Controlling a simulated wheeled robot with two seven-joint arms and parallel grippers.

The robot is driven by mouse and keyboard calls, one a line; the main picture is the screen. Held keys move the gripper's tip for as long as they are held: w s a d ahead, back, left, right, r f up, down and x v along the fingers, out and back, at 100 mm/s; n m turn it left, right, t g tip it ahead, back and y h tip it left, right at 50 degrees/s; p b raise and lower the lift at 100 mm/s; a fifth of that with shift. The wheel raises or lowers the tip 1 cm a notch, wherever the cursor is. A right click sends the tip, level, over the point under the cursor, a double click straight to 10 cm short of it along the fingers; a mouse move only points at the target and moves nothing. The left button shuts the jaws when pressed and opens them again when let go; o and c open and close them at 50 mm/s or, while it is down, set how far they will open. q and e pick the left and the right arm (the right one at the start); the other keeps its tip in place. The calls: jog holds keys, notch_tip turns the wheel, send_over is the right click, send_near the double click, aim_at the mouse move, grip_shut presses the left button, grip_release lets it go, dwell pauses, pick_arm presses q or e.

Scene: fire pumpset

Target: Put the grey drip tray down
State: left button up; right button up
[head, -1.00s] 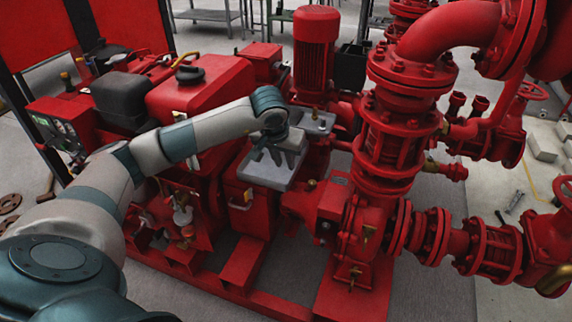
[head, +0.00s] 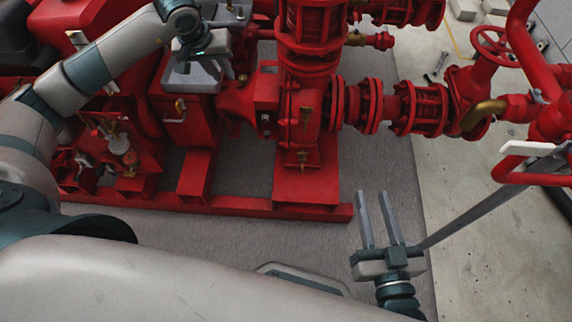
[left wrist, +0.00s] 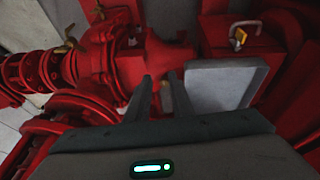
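The grey drip tray (head: 192,80) sits at the top of the red box with the latch, at the upper left of the head view. In the left wrist view the tray (left wrist: 222,84) is a pale grey panel just right of the fingers. My left gripper (head: 196,56) is over the tray; its fingers hide part of it. In the left wrist view the fingers (left wrist: 160,80) stand apart, with red machinery showing between them. I cannot tell whether the right finger touches the tray. My right gripper (head: 376,195) is open and empty, low at centre right, over the floor.
The red pumpset fills the upper left, with pipework and a flanged pump (head: 308,110) right of the tray. A grey plate with small fittings (head: 228,14) lies behind the tray. A red handwheel (head: 495,45) is at the right.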

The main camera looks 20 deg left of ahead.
pick_arm(q)
jog(key=s+d+f+n+g+h, duration=0.2)
jog(key=s+d+h, duration=0.3)
jog(key=d, duration=0.6)
jog(key=s+d+f+n+g+h, duration=0.1)
jog(key=s+d+f+n+h, duration=0.15)
jog(key=s+d, duration=0.65)
jog(key=s+d+r+n+g+h, duration=0.1)
jog(key=s+d+r+n+h, duration=0.15)
jog(key=d, duration=0.35)
jog(key=s+d+r+n+h, duration=0.2)
jog(key=d+r+h, duration=0.1)
jog(key=d+h, duration=0.15)
jog(key=s+d+r+n+t+h, duration=0.25)
jog(key=r+n+t+h, duration=0.5)
jog(key=n, duration=1.25)
jog(key=w+a+f+n+t+y, duration=0.1)
jog(key=a+f+n+t+y, duration=0.15)
jog(key=n+t+y, duration=0.7)
jog(key=w+a+f+n+t+y, duration=0.1)
jog(key=a+n+t+y, duration=0.15)
jog(key=n, duration=1.45)
jog(key=s+a+f+n+g+y, duration=0.2)
jog(key=s+f+n+g+y, duration=0.2)
jog(key=f+n, duration=0.3)
jog(key=n, duration=0.3)
jog(key=shift+s+f+n+y, duration=0.3)
jog(key=shift+s+f+n, duration=0.05)
jog(key=shift+f, duration=0.05)
